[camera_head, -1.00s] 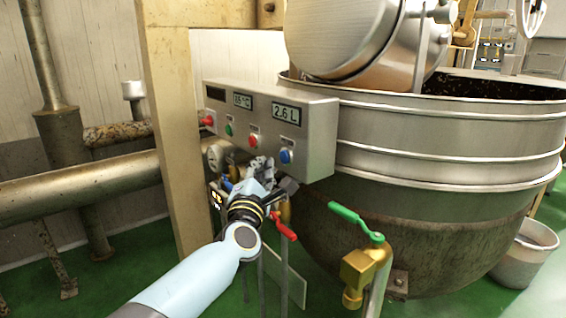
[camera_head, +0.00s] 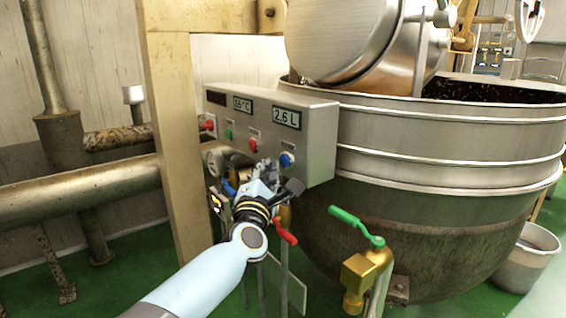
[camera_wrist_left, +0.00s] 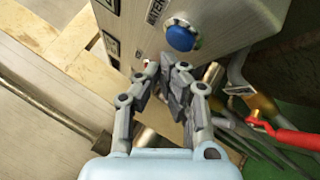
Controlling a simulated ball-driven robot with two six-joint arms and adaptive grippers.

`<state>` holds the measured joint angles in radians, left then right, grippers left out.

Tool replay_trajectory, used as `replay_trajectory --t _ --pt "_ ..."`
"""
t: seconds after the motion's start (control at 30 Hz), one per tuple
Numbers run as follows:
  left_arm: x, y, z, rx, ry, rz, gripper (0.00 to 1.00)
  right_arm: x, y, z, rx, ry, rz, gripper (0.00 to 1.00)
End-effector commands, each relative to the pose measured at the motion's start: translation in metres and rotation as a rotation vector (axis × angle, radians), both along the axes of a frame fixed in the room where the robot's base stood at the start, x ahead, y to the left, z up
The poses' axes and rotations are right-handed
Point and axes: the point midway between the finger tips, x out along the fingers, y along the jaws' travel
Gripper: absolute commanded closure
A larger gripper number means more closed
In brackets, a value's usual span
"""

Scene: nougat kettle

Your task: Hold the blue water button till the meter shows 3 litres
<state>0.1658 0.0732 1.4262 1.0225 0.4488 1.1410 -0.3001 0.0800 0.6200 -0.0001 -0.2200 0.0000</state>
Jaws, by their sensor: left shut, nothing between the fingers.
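The blue water button (camera_head: 287,159) is at the lower right of the grey control box (camera_head: 318,150). The water meter (camera_head: 287,117) above it reads 2.6 L. My left gripper (camera_head: 266,170) is shut and empty, just left of and below the blue button in the head view. In the left wrist view the blue button (camera_wrist_left: 181,37) is beyond the closed fingertips (camera_wrist_left: 168,68), slightly to their right, with a visible gap. Its face is uncovered. My right gripper is in neither view.
A red button (camera_head: 253,145), a green button (camera_head: 229,132) and a red knob (camera_head: 209,123) are on the same box. Below are a red-handled valve (camera_head: 284,230) and a green-handled valve (camera_head: 357,225). The large steel kettle (camera_head: 440,180) stands right of the box.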

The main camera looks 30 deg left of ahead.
Motion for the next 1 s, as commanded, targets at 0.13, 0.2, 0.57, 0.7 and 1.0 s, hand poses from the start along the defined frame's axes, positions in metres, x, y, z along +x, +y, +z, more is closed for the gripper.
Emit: replay_trajectory --t 0.13,0.2,0.57,0.7,1.0 --pt "-0.0001 0.0 -0.0001 0.0 0.0 0.0 1.0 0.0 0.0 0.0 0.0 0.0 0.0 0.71" --pt "-0.0001 0.0 -0.0001 0.0 0.0 0.0 1.0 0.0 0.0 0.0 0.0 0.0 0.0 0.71" --pt "0.0 0.0001 -0.0001 0.0 0.0 0.0 1.0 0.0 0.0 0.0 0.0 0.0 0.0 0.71" --pt "0.0025 -0.0009 -0.0003 0.0 0.0 0.0 1.0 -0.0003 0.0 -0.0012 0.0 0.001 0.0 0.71" --pt "0.0078 -0.0033 0.0003 0.001 0.0 0.0 1.0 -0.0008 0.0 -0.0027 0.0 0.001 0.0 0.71"
